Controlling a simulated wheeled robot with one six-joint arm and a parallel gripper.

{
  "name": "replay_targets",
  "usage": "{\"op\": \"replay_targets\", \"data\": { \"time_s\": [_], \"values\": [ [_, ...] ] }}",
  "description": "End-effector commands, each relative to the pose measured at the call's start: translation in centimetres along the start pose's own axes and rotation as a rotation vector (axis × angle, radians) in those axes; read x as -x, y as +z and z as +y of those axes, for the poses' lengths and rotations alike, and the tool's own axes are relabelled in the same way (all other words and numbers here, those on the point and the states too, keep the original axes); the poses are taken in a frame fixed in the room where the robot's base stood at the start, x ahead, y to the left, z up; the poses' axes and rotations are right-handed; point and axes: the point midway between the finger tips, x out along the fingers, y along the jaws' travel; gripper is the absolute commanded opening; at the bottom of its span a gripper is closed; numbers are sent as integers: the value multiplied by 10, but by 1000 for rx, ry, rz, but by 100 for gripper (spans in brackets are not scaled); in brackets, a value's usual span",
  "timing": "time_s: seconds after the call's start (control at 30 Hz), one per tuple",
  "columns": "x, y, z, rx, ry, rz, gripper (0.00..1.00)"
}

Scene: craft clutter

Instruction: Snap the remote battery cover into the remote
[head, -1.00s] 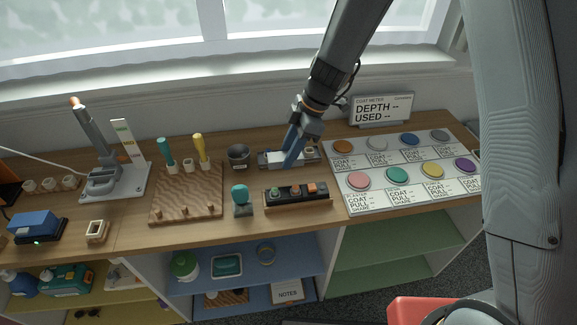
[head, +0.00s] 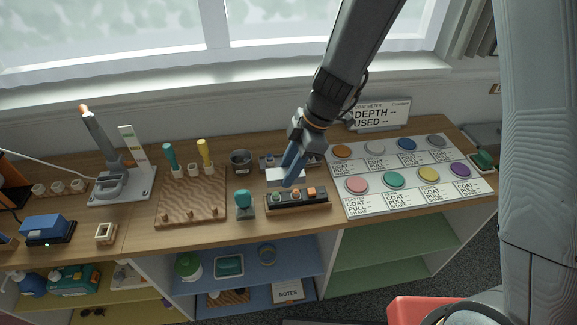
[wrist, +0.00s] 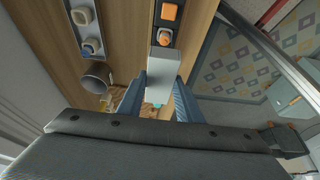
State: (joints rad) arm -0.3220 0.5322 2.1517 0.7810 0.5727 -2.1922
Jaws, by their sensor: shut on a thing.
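My gripper (head: 291,166) is shut on a pale grey-white block, likely the battery cover (head: 284,177). The cover sticks out between the blue fingers in the wrist view (wrist: 163,66). It is held above the table, behind a long dark holder (head: 297,203) with teal, green and orange pieces on top. One end of this holder shows beyond the cover in the wrist view (wrist: 167,32). A grey base with pale sockets (head: 268,162) lies behind the gripper, partly hidden by it. I cannot tell for sure which thing is the remote.
A dark cup (head: 241,161) and a teal-topped stand (head: 245,204) are left of my gripper. A wooden pegboard (head: 190,200) lies further left. A board of coloured discs (head: 412,181) fills the right side. A sign (head: 379,115) stands behind it.

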Motion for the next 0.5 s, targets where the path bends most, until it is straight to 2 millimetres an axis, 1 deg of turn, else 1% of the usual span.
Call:
{"op": "replay_targets", "data": {
  "time_s": [0.33, 0.5],
  "values": [
    [-2, 1, 1, 1, 1, 0, 11],
    [-15, 6, 2, 1, 1, 0, 11]
  ]
}}
